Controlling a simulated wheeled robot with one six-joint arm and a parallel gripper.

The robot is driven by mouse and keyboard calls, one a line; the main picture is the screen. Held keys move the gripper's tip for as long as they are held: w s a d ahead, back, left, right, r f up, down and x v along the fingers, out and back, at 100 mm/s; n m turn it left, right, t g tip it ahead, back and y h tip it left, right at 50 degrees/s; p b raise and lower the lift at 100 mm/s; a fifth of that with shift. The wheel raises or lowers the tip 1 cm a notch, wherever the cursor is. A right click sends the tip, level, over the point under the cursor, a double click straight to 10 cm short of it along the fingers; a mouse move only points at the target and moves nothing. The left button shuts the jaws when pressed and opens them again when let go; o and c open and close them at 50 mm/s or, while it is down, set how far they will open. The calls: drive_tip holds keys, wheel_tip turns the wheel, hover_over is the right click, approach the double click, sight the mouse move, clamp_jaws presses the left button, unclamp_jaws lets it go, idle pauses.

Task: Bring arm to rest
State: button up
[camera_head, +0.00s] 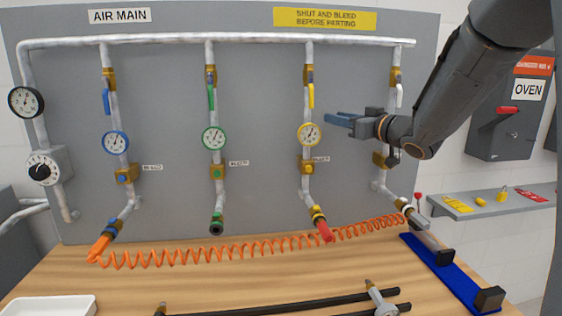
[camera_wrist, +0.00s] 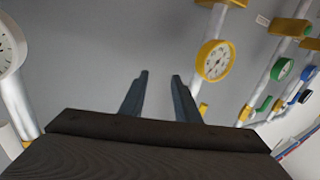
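My gripper (camera_head: 338,121) is held up in front of the grey panel, just right of the yellow-rimmed gauge (camera_head: 309,134). My dark arm reaches in from the upper right and hides part of the rightmost pipe. In the wrist view, the two fingers of my gripper (camera_wrist: 158,88) stand apart with bare grey panel between them. Nothing is between the fingers. The yellow-rimmed gauge also shows in the wrist view (camera_wrist: 216,61), right of the fingers. Whether the fingertips touch the panel cannot be told.
The grey panel (camera_head: 262,80) carries pipes, valves and gauges. An orange coiled hose (camera_head: 200,253) lies along the back of the wooden table (camera_head: 130,284). A blue rail (camera_head: 448,275), black rods (camera_head: 290,303) and a white tray (camera_head: 48,306) are on it. A shelf (camera_head: 490,207) and the oven switch box (camera_head: 500,125) are at right.

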drive_tip(key=s+d+f+m+g+h+p, duration=0.1)
drive_tip(key=s+d+f+m+g+h, duration=0.15)
drive_tip(key=s+f+h, duration=0.35)
drive_tip(key=s+d+f+m+g+h+p, duration=0.1)
drive_tip(key=s+d+f+m+g+h, duration=0.2)
drive_tip(key=f, duration=0.6)
drive_tip(key=s+a+f+g+p, duration=0.15)
drive_tip(key=s+f+g, duration=0.3)
drive_tip(key=s, duration=0.85)
drive_tip(key=s+a+f+g+p, duration=0.1)
drive_tip(key=s+a+f+g, duration=0.35)
drive_tip(key=s, duration=0.95)
wheel_tip(320, 180, down, 7)
drive_tip(key=d+b, duration=0.1)
drive_tip(key=b, duration=0.3)
drive_tip(key=shift+w+d+r+m+t, duration=0.15)
drive_tip(key=shift+w+d+m+t, duration=0.05)
drive_tip(key=shift+d+m+t, duration=0.2)
